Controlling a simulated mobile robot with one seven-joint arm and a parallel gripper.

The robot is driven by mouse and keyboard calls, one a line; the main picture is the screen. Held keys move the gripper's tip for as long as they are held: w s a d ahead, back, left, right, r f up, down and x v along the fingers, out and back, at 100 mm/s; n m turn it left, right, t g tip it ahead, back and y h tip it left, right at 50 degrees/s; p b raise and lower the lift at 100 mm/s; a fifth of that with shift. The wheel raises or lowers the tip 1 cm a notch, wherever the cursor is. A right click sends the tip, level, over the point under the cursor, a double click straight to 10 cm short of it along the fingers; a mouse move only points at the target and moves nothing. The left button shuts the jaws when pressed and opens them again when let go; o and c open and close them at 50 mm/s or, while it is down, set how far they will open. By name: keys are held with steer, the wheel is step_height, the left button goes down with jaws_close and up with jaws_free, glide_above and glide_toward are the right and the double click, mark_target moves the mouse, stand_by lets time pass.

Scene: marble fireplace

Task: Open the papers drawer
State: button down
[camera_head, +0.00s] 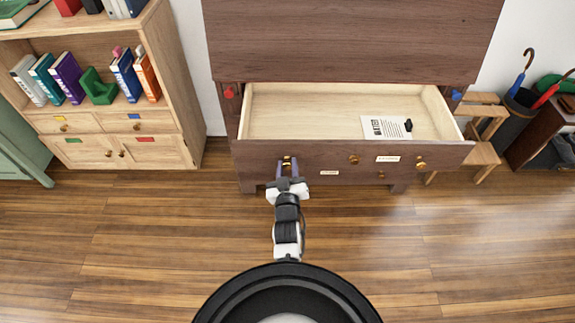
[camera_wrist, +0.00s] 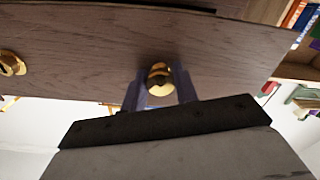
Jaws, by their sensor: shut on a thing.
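The papers drawer (camera_head: 250,148) is pulled out of the dark brown wooden desk (camera_head: 350,40). Its pale inside shows, with a printed sheet (camera_head: 388,127) and a small black item lying toward the right. The drawer front carries brass knobs, one at the right (camera_head: 353,160), and a white label (camera_head: 387,159). My gripper (camera_head: 287,168) is shut on the left brass knob, with a finger on either side of it. In the wrist view the knob (camera_wrist: 159,78) sits between my bluish fingers (camera_wrist: 160,92), against the brown drawer front (camera_wrist: 90,55).
A light wooden bookcase (camera_head: 185,90) with books and small drawers stands at the left. At the right are a wooden step stool (camera_head: 482,160) and an umbrella holder (camera_head: 515,110). The wooden floor (camera_head: 150,230) in front is clear.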

stand_by(0.3)
steer(key=c, duration=1.1)
jaws_free()
steer(key=shift+s, duration=0.15)
